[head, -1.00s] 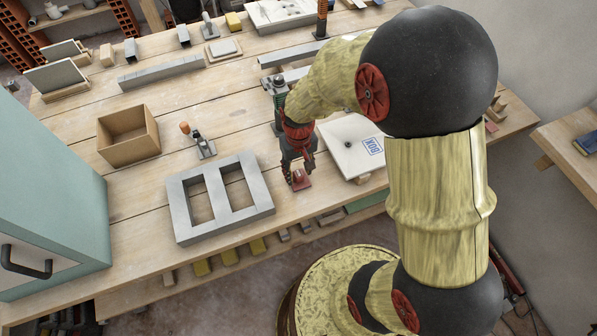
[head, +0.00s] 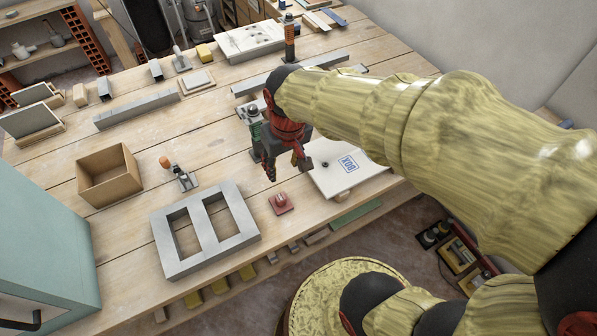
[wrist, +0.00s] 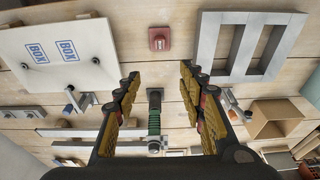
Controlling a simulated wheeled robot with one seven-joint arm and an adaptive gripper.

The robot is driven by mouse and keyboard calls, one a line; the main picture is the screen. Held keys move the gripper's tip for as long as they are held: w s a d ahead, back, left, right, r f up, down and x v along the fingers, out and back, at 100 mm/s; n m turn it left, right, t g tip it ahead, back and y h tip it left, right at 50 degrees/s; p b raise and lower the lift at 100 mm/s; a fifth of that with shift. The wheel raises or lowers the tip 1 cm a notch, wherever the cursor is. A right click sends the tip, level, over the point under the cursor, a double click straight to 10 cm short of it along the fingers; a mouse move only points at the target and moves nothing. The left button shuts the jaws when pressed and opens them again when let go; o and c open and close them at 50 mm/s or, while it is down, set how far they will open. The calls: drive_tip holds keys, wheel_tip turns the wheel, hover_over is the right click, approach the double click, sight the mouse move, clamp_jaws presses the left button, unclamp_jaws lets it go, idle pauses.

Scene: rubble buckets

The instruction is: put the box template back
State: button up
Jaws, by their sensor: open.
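The box template looks to be the white board (head: 340,184) marked BOX in blue, with a dark knob. It lies at the table's front right, just right of my gripper, and in the wrist view (wrist: 85,74) it is at the upper left. My gripper (head: 289,172) is open and empty above the table, beside the board's left end. In the wrist view, nothing is between its fingers (wrist: 160,76). A small red block with a knob (head: 281,203) sits on the table near the front edge, apart from the gripper.
A grey frame with two openings (head: 204,229) lies left of the red block. A toggle clamp (head: 184,179) and an open wooden box (head: 110,186) stand behind it. A green-bodied tool (head: 255,128) stands behind my gripper. A teal cabinet (head: 45,255) fills the left front.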

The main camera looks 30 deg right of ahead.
drive_tip(key=s+r+t, duration=0.3)
drive_tip(key=s+r, duration=0.6)
drive_tip(key=s, duration=0.1)
drive_tip(key=shift+w, duration=0.1)
idle(1.0)
